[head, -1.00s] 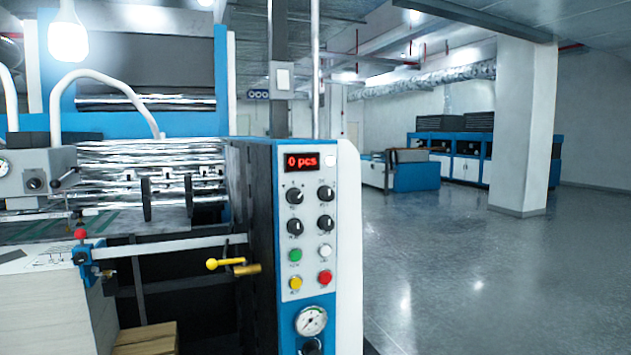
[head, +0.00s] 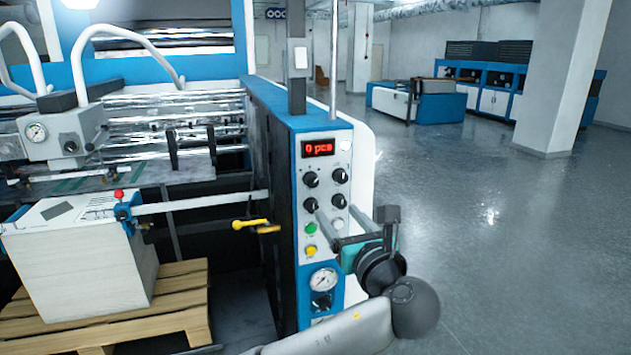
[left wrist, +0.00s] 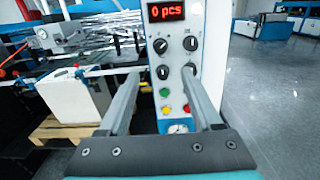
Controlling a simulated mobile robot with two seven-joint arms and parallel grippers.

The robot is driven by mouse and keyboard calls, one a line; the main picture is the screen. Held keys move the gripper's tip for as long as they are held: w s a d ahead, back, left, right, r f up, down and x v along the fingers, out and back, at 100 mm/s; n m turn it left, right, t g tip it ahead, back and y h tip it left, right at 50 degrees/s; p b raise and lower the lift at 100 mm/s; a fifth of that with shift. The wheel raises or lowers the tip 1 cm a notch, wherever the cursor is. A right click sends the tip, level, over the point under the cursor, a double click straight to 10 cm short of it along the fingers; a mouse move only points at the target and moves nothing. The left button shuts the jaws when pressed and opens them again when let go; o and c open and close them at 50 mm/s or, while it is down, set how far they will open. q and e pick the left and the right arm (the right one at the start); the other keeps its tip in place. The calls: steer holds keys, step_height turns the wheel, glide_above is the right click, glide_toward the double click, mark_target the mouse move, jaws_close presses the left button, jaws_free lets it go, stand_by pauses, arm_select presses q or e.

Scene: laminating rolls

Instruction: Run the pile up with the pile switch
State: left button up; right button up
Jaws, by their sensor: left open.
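The blue machine's control panel (head: 325,160) carries a red display reading "0 pcs" and black rotary switches (head: 311,178). Their labels are too small to read, so I cannot tell which one is the pile switch. The white pile (head: 85,270) stands on a wooden pallet (head: 165,322) at the lower left. My left gripper (head: 342,226) is open and empty in front of the panel, its fingers pointing at it. In the left wrist view, the lower left black switch (left wrist: 163,74) shows between the fingertips (left wrist: 160,80). I cannot tell whether they touch it. My right gripper is out of view.
Below the switches are a green button (head: 311,229), a yellow button (head: 311,251) and a pressure gauge (head: 323,279). A yellow-handled lever (head: 250,224) sticks out left of the panel. The floor (head: 480,250) to the right is clear.

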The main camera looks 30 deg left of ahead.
mark_target(314, 184)
arm_select(q)
steer(key=p+x, duration=0.1)
steer(key=x, duration=1.3)
steer(key=shift+w+a+f+p, duration=0.1)
steer(key=shift+w+p, duration=0.1)
steer(key=shift+p, duration=0.2)
steer(key=shift+c, duration=0.3)
jaws_close()
